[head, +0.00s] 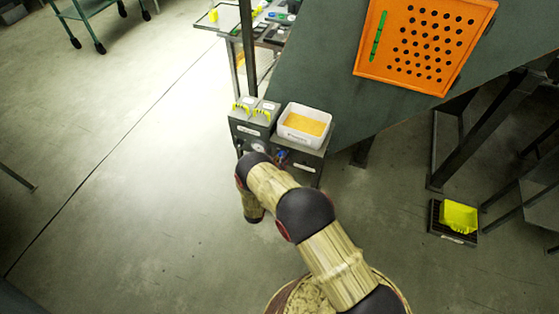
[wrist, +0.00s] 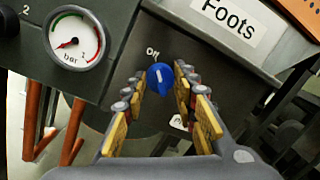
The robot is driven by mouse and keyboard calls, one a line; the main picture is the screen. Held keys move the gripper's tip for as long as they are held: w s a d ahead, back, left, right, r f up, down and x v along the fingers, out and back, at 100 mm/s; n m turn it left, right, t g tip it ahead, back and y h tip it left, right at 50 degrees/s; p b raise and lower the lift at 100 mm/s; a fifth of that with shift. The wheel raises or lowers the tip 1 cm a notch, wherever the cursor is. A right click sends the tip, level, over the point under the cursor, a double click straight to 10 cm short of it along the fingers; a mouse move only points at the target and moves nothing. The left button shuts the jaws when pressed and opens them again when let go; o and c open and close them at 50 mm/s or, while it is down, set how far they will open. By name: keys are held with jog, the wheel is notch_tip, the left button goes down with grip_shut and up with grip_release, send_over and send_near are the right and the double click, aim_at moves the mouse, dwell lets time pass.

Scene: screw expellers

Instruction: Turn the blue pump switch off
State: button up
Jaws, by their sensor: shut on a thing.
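The blue pump switch (wrist: 160,79) is a small round knob on a dark panel. In the wrist view, the word "Off" stands just above it, and a partly hidden white label is below right. My gripper (wrist: 159,80) has its fingers on either side of the knob, shut on it. The knob's ridge looks roughly upright, towards "Off", but its exact setting is hard to read. In the head view, a bit of blue shows at the switch (head: 281,155), beside my arm, which hides most of the gripper.
A pressure gauge (wrist: 78,40) sits left of the switch, its red needle low on the scale. A "Foots" label (wrist: 230,22) is above right. A white bin of yellow material (head: 304,126) stands on the cabinet. An orange perforated tray (head: 382,75) lies on the dark sloping surface.

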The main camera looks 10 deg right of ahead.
dwell(0.4)
jog(key=o, duration=1)
jog(key=shift+o, duration=0.8)
jog(key=shift+s+a, duration=0.1)
jog(key=v, duration=1.1)
jog(key=shift+s+a, duration=0.2)
jog(key=shift+s, duration=0.1)
jog(key=shift+f, duration=0.15)
